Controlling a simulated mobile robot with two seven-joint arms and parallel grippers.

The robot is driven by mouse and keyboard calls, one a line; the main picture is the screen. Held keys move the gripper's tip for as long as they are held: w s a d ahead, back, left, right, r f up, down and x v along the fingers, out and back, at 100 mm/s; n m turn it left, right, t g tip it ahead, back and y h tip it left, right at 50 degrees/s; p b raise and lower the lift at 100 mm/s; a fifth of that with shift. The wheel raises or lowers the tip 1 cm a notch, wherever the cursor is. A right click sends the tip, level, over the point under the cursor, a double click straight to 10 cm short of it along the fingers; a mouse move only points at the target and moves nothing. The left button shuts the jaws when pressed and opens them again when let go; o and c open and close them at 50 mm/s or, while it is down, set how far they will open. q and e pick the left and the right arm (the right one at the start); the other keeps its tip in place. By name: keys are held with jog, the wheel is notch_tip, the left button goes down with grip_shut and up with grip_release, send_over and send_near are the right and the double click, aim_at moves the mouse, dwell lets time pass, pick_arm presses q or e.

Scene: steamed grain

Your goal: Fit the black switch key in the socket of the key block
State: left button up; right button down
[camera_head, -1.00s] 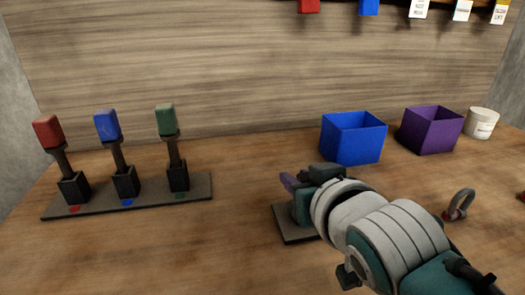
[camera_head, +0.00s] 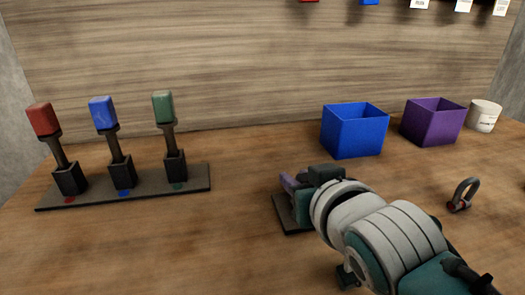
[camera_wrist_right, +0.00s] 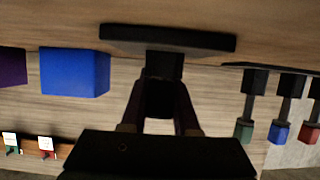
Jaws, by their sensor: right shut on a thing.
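My right gripper (camera_head: 291,183) is over the key block (camera_head: 290,228), a dark flat plate near the middle of the table. In the right wrist view, which is upside down, the gripper (camera_wrist_right: 160,110) is shut on the black switch key (camera_wrist_right: 160,98). The key block's plate (camera_wrist_right: 168,38) spans the top of that view, with its dark socket (camera_wrist_right: 163,64) in line with the key. Key and socket outlines run together, so I cannot tell how far the key is inserted. In the head view, my arm hides most of the block. My left gripper is not in view.
A plate (camera_head: 195,178) with red, blue and green levers stands at the left. A blue box (camera_head: 354,132), a purple box (camera_head: 432,122) and a white jar (camera_head: 484,116) stand at the back right. The table between lever plate and key block is clear.

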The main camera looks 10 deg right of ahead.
jog(key=c, duration=0.6)
grip_release()
